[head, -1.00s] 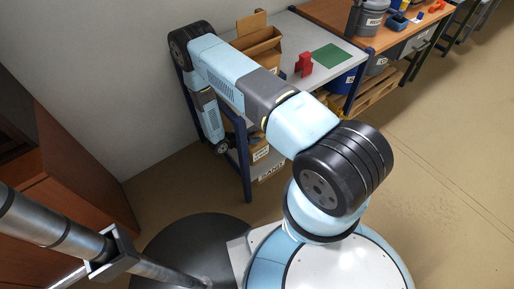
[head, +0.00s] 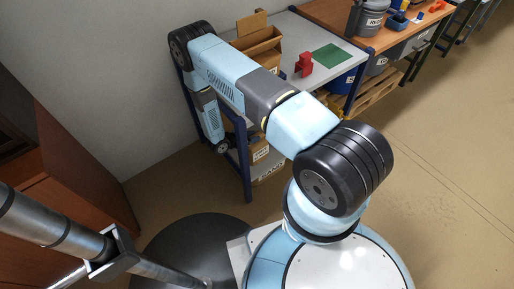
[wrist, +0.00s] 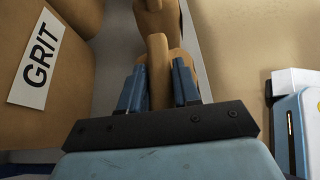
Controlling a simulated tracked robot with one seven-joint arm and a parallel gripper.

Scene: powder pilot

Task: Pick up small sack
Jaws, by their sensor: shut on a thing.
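In the wrist view my gripper (wrist: 158,82) has its two blue fingers shut on the upright tan neck of the small sack (wrist: 157,58). More tan material shows beyond the fingers at the top of the view, and the sack's lower part is mostly hidden. In the head view my arm reaches down at the left end of the grey shelf unit. My gripper's fingers and the held sack cannot be made out there.
A larger brown object labelled GRIT (wrist: 60,25) stands close left of my gripper. In the head view, a SAND container (head: 270,174) sits low in the shelf unit. A cardboard box (head: 262,50), red part (head: 304,65) and green mat (head: 329,55) lie on the grey top (head: 300,35).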

